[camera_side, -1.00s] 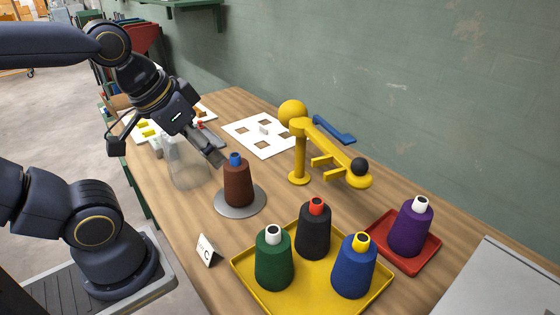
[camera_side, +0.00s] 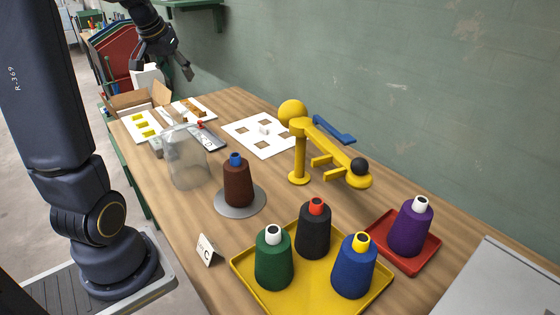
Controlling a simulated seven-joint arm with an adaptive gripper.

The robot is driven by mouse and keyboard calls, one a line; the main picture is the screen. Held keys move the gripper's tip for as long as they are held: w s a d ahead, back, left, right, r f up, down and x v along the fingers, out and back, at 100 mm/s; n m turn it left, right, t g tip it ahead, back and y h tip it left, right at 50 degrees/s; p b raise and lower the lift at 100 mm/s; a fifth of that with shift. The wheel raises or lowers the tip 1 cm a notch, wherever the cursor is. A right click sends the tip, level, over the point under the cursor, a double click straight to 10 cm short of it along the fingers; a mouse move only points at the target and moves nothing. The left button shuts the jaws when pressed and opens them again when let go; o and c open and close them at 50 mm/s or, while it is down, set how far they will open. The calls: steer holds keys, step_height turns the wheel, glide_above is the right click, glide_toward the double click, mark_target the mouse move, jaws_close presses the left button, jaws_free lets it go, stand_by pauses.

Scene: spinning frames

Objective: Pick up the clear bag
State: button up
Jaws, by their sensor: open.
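The clear bag (camera_side: 188,165) is see-through and stands upright on the wooden table, left of the brown spool. My gripper (camera_side: 183,70) is at the top left, raised above the far end of the table. It is open and well apart from the bag. Its fingers are small and dark in this view.
A brown spool (camera_side: 238,185) on a grey disc stands right of the bag. A grey device with a red knob (camera_side: 200,124) lies behind it. A yellow stand (camera_side: 299,150), a white board with square cutouts (camera_side: 283,146) and a yellow tray (camera_side: 245,265) of spools are nearby.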

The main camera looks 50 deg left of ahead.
steer(key=n+g, duration=0.1)
steer(key=n, duration=0.1)
glide_toward(179, 122)
steer(key=a+f, duration=0.2)
steer(key=f, duration=0.1)
steer(key=w+a+f, duration=0.1)
steer(key=f, duration=0.1)
steer(key=shift+w+x, duration=0.2)
steer(key=shift+x, duration=1.3)
steer(key=shift+w+x, duration=0.25)
steer(key=shift+x, duration=1.25)
steer(key=shift+r, duration=0.1)
steer(key=c, duration=1.1)
steer(key=shift+o, duration=0.2)
steer(key=shift+r, duration=0.1)
